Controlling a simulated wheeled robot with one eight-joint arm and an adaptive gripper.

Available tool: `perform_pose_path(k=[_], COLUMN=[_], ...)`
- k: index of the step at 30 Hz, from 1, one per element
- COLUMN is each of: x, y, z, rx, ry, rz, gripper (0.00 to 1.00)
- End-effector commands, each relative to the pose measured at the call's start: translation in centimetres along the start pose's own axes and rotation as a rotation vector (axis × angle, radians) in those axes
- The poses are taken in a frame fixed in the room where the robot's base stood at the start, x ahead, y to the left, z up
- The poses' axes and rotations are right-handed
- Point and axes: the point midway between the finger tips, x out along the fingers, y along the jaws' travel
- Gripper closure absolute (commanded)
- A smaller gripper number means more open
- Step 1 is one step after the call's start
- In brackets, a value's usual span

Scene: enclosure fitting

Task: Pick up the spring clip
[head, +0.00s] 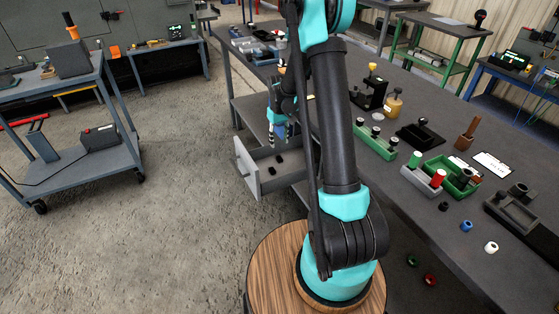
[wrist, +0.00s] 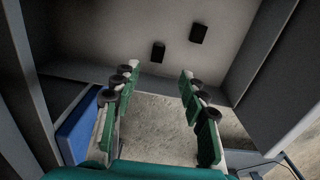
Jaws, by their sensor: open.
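Two small black pieces lie apart on the floor of an open grey drawer (head: 256,184). In the wrist view, one piece (wrist: 158,52) lies just beyond the fingertips and the other (wrist: 199,32) lies farther back to the right. Both are plain dark blocks there; I cannot tell which one is the spring clip. The head view also shows small dark pieces (head: 272,170) in the drawer. My gripper (wrist: 160,73) is open with nothing between its green-padded fingers. In the head view, my gripper (head: 281,138) points down above the drawer.
The drawer walls (wrist: 262,55) rise close around the fingers. A blue shape (wrist: 78,128) shows left of the fingers. The long workbench (head: 437,220) beside the drawer carries a green tray (head: 376,142) and several fixtures. A grey cart (head: 85,165) stands left, with clear floor between.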

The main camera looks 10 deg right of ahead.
Motion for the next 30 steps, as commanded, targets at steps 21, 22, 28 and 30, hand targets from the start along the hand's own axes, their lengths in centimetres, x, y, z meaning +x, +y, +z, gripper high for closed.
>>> perform_pose_path(k=[21,22,28,30], x=[8.3,8.6,9.8,9.8], y=[0.3,0.3,0.3,0.3], z=[0.0,0.0,0.0,0.0], rx=[0.001,0.001,0.000,0.000], ry=[0.000,0.000,0.000,0.000], rz=[0.000,0.000,0.000,0.000], gripper=[0.57,0.57,0.57,0.57])
